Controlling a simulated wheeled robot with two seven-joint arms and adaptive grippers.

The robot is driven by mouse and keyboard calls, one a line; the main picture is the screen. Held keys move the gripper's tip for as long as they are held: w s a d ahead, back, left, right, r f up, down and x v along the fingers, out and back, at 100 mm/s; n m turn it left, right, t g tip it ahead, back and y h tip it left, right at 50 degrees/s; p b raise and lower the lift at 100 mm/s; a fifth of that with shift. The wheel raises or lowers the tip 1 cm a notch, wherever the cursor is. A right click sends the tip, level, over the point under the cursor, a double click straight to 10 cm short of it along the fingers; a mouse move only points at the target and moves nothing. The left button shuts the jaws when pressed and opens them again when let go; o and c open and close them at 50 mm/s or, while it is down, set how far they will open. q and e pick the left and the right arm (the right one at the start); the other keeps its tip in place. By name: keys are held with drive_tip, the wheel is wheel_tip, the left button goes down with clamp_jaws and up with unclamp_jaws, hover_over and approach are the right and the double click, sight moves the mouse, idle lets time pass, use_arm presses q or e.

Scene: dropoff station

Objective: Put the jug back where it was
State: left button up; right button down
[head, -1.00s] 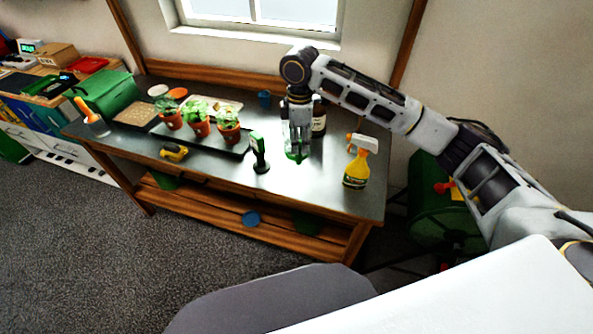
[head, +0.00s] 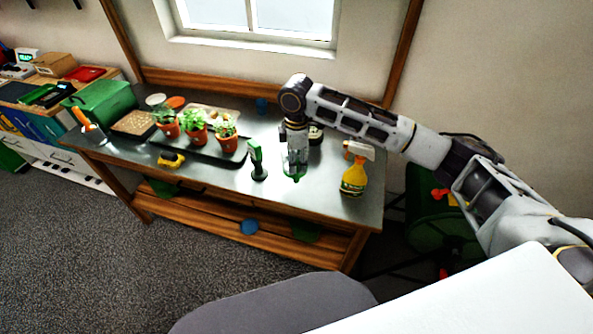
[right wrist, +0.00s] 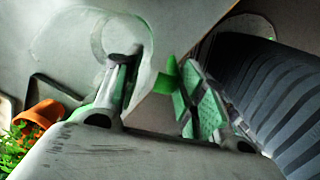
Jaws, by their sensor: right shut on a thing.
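My right gripper (head: 296,168) points down over the right half of the metal-topped bench (head: 225,186). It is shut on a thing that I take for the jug. In the head view only a little clear and green (head: 295,177) shows at its fingertips, low at the bench top; I cannot tell whether it touches. In the right wrist view the gripper (right wrist: 160,95) has green on and between its fingers, and a pale, see-through rounded outline lies beyond them. The jug's full shape is hidden. My left gripper is not in view.
A yellow spray bottle (head: 354,178) stands right of the gripper, a green handheld device (head: 257,162) left. Potted plants (head: 195,130) stand on a black tray (head: 216,156). Bare bench lies in front of the gripper.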

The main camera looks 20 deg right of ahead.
drive_tip(key=shift+f, duration=2.45)
drive_tip(key=c, duration=0.9)
unclamp_jaws()
drive_tip(key=shift+o, duration=0.2)
drive_tip(key=shift+r, duration=6)
drive_tip(key=shift+s+a+f, duration=0.1)
